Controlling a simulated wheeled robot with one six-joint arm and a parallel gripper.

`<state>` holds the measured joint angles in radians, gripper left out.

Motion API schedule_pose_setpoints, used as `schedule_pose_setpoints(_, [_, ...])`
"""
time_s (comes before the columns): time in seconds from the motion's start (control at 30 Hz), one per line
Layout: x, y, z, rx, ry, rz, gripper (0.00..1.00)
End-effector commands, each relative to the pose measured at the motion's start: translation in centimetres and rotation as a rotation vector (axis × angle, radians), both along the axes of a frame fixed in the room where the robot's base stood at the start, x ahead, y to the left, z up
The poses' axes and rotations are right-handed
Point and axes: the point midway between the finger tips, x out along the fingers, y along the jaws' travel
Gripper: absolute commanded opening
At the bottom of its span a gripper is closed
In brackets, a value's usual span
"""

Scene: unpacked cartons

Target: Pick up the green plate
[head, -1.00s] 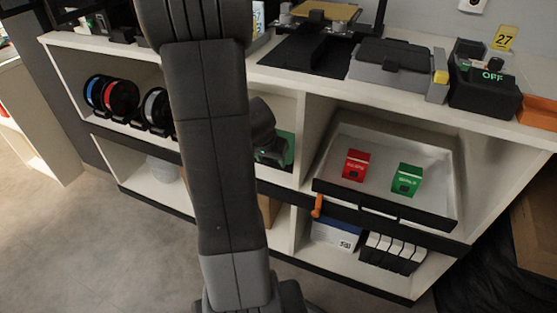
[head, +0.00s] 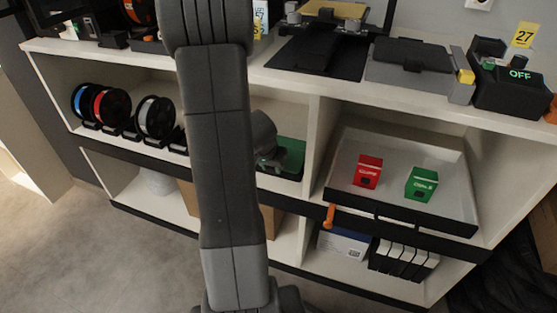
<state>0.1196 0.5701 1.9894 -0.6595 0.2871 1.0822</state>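A green, flat item that looks like the green plate (head: 292,152) lies in the middle upper compartment of the shelf. Its left part is hidden behind my arm and gripper. My gripper (head: 275,158) is in that compartment, at the left side of the green item and overlapping it in the view. The fingers are dark and mostly hidden by my arm, so I cannot tell if they are open or touch it.
The white shelf unit (head: 312,138) has an upright divider right of the green item. A tray (head: 340,180) with a red box (head: 368,171) and green box (head: 421,184) sits right. Spools (head: 155,118) stand left. An orange handle (head: 329,216) sticks out below.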

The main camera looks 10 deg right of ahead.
Motion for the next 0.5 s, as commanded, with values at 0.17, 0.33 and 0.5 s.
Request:
schedule_pose_setpoints(0.17, [0.0, 0.01, 0.03, 0.0, 0.0, 0.0, 0.0])
schedule_pose_setpoints(0.33, [0.01, 0.01, 0.04, 0.0, 0.0, 0.0, 0.0])
schedule_pose_setpoints(0.5, [0.02, 0.01, 0.55, 0.0, -0.001, -0.001, 0.0])
